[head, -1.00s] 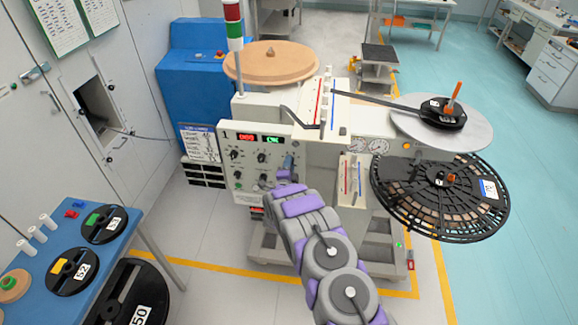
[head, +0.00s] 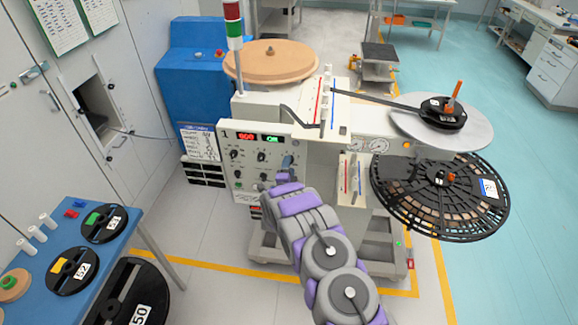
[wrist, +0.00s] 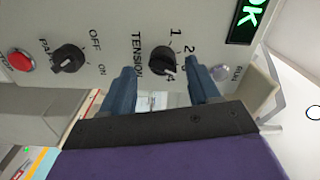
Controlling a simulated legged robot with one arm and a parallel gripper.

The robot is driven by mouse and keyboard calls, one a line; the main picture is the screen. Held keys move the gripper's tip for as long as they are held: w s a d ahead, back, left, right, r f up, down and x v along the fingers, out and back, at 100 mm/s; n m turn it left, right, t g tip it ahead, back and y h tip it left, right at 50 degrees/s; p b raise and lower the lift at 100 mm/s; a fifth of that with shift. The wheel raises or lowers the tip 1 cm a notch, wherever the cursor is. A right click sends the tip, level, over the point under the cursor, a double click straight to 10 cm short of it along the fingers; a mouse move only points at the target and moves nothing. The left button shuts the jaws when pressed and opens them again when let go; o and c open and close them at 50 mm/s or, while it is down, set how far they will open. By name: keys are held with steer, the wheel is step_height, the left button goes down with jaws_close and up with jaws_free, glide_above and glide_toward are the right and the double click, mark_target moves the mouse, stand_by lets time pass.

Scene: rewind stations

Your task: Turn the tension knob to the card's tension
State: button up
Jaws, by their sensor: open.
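The tension knob (wrist: 161,61) is a black round knob on the pale control panel, with the word TENSION and numbers beside it. Its light pointer mark is toward the 4 in the wrist view. My gripper (wrist: 160,82) is open, its two blue fingers on either side of the knob's lower edge, apart from it in the picture. In the head view my gripper (head: 287,165) is in front of the panel (head: 226,160) and partly hides it. The card (head: 200,143) is a white sheet of printed lines on the blue cabinet; its text is too small to read.
A paper knob (wrist: 69,58) with OFF and ON marks and a red button (wrist: 19,61) are beside the tension knob. A green OK display (wrist: 248,14) is at the upper right. A black reel (head: 440,190) extends right of the machine. A blue table (head: 75,235) holds several reels.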

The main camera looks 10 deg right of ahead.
steer(key=p+v, duration=0.1)
steer(key=v, duration=1.4)
steer(key=shift+s, duration=0.35)
steer(key=shift+w+a+r, duration=0.1)
steer(key=shift+a, duration=0.1)
step_height(320, 180, up, 7)
steer(key=a+n+g+y+b, duration=0.2)
steer(key=a+n+g+y, duration=0.15)
steer(key=g, duration=0.25)
steer(key=s+r+n+g+y, duration=0.35)
steer(key=s+r+n, duration=0.4)
steer(key=s, duration=0.45)
steer(key=s+d+r+n+g+b, duration=0.1)
steer(key=s+d+r+n+g, duration=0.1)
steer(key=s, duration=1)
steer(key=s+d+r+n+g+h+b, duration=0.1)
steer(key=s+d+r+n+g, duration=0.2)
steer(key=s, duration=1)
steer(key=s+d+r+n+g+b, duration=0.1)
steer(key=s+d+r+n+g, duration=0.2)
steer(key=s, duration=0.9)
steer(key=shift+s+d+r+g, duration=0.2)
steer(key=shift+d+r+g, duration=0.3)
steer(key=shift+r+g, duration=0.3)
